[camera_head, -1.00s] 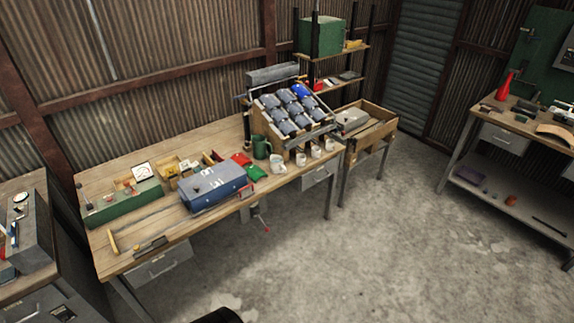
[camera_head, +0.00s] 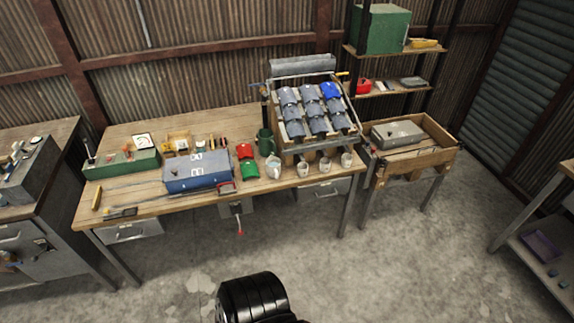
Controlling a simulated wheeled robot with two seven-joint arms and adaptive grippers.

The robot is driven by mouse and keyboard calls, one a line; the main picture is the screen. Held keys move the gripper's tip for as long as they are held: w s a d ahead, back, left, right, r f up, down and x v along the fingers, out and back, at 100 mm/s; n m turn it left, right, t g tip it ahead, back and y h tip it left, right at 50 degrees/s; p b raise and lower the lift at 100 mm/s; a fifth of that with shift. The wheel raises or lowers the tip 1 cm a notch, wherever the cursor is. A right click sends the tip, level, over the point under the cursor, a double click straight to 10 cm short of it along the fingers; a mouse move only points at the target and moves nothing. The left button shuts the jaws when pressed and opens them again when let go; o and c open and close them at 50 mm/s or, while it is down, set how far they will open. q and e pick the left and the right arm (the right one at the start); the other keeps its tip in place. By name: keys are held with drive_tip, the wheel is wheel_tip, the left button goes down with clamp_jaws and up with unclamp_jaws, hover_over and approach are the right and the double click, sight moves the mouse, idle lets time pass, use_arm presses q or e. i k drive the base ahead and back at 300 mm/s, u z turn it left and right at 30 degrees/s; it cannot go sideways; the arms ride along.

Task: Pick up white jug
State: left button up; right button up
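A white jug (camera_head: 274,167) stands near the front edge of the wooden workbench (camera_head: 150,194), right of the red and green pieces. It looks upright and slightly bigger than the white cups beside it. Neither of my grippers is in view. A black rounded part at the bottom centre looks like a link of my own arm, well short of the bench.
White cups (camera_head: 303,168) stand in a row right of the jug, below a rack of grey-blue pieces (camera_head: 309,111). A green mug (camera_head: 265,142) is behind the jug. A blue toolbox (camera_head: 197,172) lies to its left. The floor (camera_head: 330,270) before the bench is clear.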

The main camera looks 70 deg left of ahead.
sight(273, 163)
drive_tip(key=u, duration=0.45)
drive_tip(key=i, duration=1.3)
drive_tip(key=u, duration=0.85)
